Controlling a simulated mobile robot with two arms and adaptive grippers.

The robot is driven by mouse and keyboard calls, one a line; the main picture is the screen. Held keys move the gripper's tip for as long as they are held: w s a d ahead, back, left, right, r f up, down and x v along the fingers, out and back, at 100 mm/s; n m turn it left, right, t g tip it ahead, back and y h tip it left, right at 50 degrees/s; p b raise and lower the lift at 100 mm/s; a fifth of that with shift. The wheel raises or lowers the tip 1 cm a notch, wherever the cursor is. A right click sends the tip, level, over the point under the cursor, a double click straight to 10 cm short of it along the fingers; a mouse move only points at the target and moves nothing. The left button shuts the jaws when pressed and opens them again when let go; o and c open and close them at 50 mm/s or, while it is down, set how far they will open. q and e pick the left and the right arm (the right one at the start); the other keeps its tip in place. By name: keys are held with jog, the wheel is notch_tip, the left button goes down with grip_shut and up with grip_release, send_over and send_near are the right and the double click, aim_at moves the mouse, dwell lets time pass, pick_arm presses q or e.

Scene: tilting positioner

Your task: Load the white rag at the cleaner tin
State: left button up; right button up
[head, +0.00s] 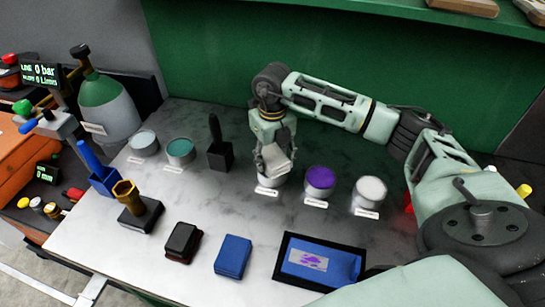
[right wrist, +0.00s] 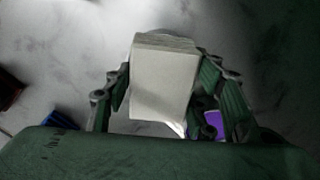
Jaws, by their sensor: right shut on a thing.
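The white rag (head: 275,158) is a folded pale block, held between the fingers of my right gripper (head: 273,150). In the right wrist view, the white rag (right wrist: 164,82) fills the space between both fingers. The rag is over a tin (head: 268,183) with a white label, touching or just above its top; I cannot tell which. The rag and gripper hide most of that tin's contents. The label is too small to read, so I cannot confirm that it is the cleaner tin. My left gripper is not in view.
A purple-filled tin (head: 320,179) and a white-filled tin (head: 370,189) stand to the right. A black brush block (head: 219,156), teal tin (head: 180,149) and grey tin (head: 144,141) stand left. A blue rag (head: 233,257) and a black tray (head: 281,270) lie in front.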

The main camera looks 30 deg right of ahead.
aim_at(272, 155)
jog(key=shift+f+b, duration=0.45)
jog(key=shift+f, duration=0.1)
dwell(1.4)
jog(key=shift+r+p, duration=2.25)
jog(key=shift+r, duration=1.3)
